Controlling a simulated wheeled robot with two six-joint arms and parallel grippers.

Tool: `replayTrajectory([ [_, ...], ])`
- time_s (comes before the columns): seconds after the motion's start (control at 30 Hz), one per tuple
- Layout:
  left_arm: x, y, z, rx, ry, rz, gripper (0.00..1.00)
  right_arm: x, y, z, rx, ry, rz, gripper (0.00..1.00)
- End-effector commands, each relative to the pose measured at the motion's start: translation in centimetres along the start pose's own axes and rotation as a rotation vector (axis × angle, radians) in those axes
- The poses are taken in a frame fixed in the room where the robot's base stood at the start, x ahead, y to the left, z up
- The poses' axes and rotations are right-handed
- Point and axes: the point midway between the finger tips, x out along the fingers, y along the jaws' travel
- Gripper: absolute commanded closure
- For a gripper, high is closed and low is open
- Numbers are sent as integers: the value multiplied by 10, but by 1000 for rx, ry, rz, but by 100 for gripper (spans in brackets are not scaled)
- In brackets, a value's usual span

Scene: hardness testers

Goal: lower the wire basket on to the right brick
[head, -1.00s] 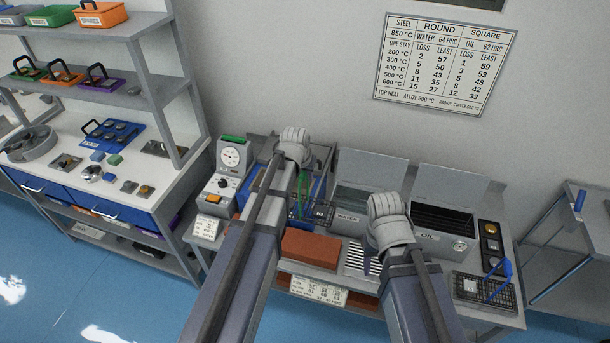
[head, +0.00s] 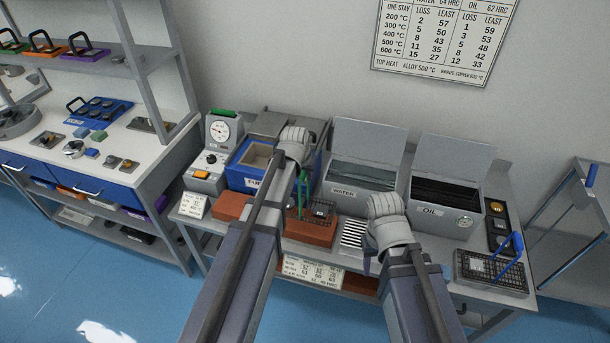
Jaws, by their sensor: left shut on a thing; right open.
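The wire basket (head: 321,209) is a small dark mesh tray with a green handle (head: 301,198). It shows over the back part of the right brick (head: 309,232), a red-brown block on the bench. I cannot tell whether it touches the brick. My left gripper (head: 303,178) is shut on the green handle, its fingers largely hidden by my own wrist. My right gripper (head: 369,258) is open and empty, low over the bench, right of the right brick. Another red-brown brick (head: 231,206) lies further left, partly behind my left arm.
A blue tank (head: 243,176), a water tank (head: 345,200) and an oil tank (head: 436,220) stand behind. A striped grate (head: 353,232) lies right of the right brick. A second basket with a blue handle (head: 513,247) stands at the bench's right end. A dial tester (head: 221,134) stands left.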

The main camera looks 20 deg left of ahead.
Motion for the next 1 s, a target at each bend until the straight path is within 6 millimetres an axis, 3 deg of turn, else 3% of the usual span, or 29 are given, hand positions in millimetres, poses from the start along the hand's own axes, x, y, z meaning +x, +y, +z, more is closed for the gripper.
replayTrajectory([
  [0.27, 8, 0, 3, 0, 1, 0, 100, 8, -1, 0, 0, 0, 0, 50],
  [0.7, 50, 0, 20, 0, 1, 0, 100, 54, -5, -3, 0, 0, 0, 50],
  [1.0, 51, 0, 21, 0, 1, 0, 100, 55, -5, -3, 0, 0, 0, 50],
])
